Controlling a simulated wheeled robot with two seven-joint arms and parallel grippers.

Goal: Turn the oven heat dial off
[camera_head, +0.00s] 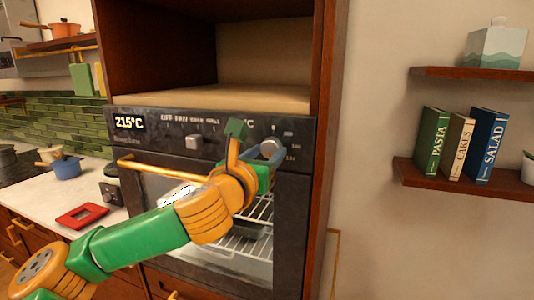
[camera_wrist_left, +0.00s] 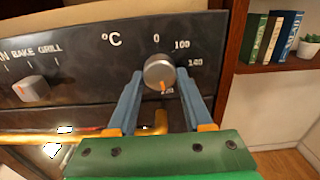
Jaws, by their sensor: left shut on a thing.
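The oven (camera_head: 140,142) is built into a wooden cabinet, and its display reads 215°C. The heat dial (camera_head: 271,148) is a round silver knob at the right of the dark control panel. It also shows in the left wrist view (camera_wrist_left: 159,71), with its orange mark toward the bottom, away from the 0 at the top. My left gripper (camera_head: 253,139) is at the dial, with one finger on each side. In the left wrist view the blue fingers (camera_wrist_left: 160,76) are shut on the dial's rim. My right gripper is not in view.
A second knob (camera_head: 194,142), the mode selector, sits left of the dial. The oven door's gold handle (camera_head: 160,172) runs below the panel, close to my left arm. A counter with pots and a red trivet (camera_head: 82,216) is at left; shelves with books (camera_head: 460,146) are at right.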

